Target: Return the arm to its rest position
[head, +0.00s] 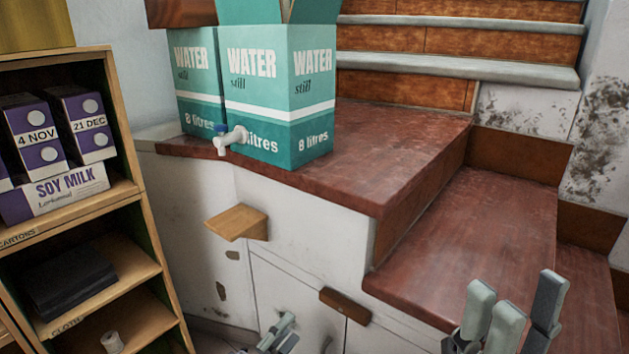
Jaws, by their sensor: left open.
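My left gripper (280,330) shows small at the bottom edge, left of the middle, in front of the white cabinet front. Its jaws are open and I see nothing in them. My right gripper (520,303) is at the bottom right, its grey fingers pointing up in front of the lower red-brown step. Its fingers stand apart with no object visible between them. Most of both arms is out of view.
Teal water boxes (255,95), one with a white tap (232,139), stand on the red-brown landing (400,135). A wooden block (237,222) juts from the white front. A shelf unit (118,130) with soy milk cartons (85,125) stands left. Stairs (450,68) rise behind.

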